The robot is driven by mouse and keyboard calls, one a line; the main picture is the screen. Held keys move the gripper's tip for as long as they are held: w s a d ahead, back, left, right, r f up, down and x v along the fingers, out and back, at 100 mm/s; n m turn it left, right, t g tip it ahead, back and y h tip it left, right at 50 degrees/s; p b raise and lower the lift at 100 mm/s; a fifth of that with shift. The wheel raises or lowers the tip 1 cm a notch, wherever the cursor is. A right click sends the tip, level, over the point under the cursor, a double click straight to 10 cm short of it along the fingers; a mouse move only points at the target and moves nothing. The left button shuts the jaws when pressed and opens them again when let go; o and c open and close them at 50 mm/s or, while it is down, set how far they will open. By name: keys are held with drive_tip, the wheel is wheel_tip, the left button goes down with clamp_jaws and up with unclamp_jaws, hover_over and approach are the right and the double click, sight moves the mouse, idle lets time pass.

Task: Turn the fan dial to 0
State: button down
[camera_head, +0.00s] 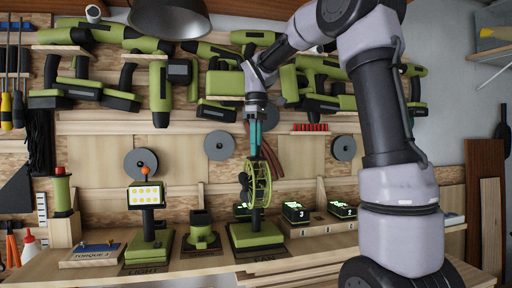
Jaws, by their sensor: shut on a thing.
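The green fan (262,186) stands upright on its green base (254,235), behind a "FAN" label on the bench. Its round cage is seen nearly edge-on, with a small round part (243,187) on its left side. My gripper (254,152) reaches down from above, with teal fingers pointing at the top of the fan. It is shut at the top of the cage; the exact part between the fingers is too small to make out. I cannot tell where the fan dial is or what number it shows.
A torque plate (92,254) lies at far left. Power tools hang behind.

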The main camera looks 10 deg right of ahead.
drive_tip(key=c, duration=0.7)
unclamp_jaws()
drive_tip(key=shift+o, duration=0.2)
wheel_tip(320, 180, up, 11)
drive_tip(key=shift+d+f, duration=0.1)
drive_tip(key=s+d+f+m+t+y, duration=0.1)
drive_tip(key=s+d+f+m+t, duration=0.1)
drive_tip(key=s+f+m, duration=0.5)
drive_tip(key=s+d+f+m+t, duration=0.3)
drive_tip(key=s+f+m+t, duration=0.2)
drive_tip(key=s, duration=0.9)
wheel_tip(320, 180, down, 3)
drive_tip(key=shift+s+f+m+y, duration=0.1)
drive_tip(key=shift+s+m+y, duration=0.25)
drive_tip(key=shift+m, duration=0.85)
